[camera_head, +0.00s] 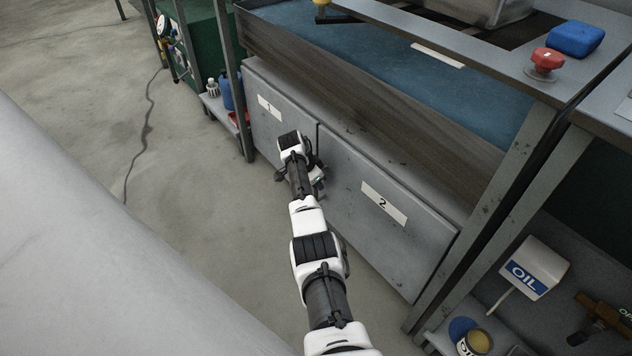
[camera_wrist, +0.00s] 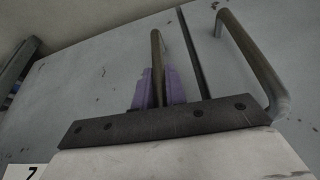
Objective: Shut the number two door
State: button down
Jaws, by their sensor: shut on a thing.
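The number two door (camera_head: 350,188) is a grey panel with a white "2" label, low under the workbench in the head view. In the wrist view, the panel (camera_wrist: 95,75) carries a bar handle (camera_wrist: 157,55) near the dark seam. My gripper (camera_head: 314,174) is at the door's left edge; in the wrist view its purple fingers (camera_wrist: 156,90) are shut around that handle. The door looks about in line with the number one door (camera_head: 272,112); I cannot tell whether a small gap is left. My wrist hides the handle in the head view.
The number one door's handle (camera_wrist: 250,62) stands close by, across the seam. A bench leg (camera_head: 480,225) rises right of door two, beside a shelf with an oil container (camera_head: 530,268). The concrete floor (camera_head: 190,160) before the doors is clear.

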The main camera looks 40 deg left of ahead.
jog(key=shift+w+r, duration=0.25)
jog(key=shift+w, duration=0.1)
jog(key=c, duration=1.8)
grip_release()
jog(key=o, duration=0.3)
jog(key=shift+f, duration=0.15)
jog(key=shift+o, duration=0.2)
jog(key=p+v, duration=0.4)
jog(key=v, duration=1)
jog(key=shift+f, duration=0.1)
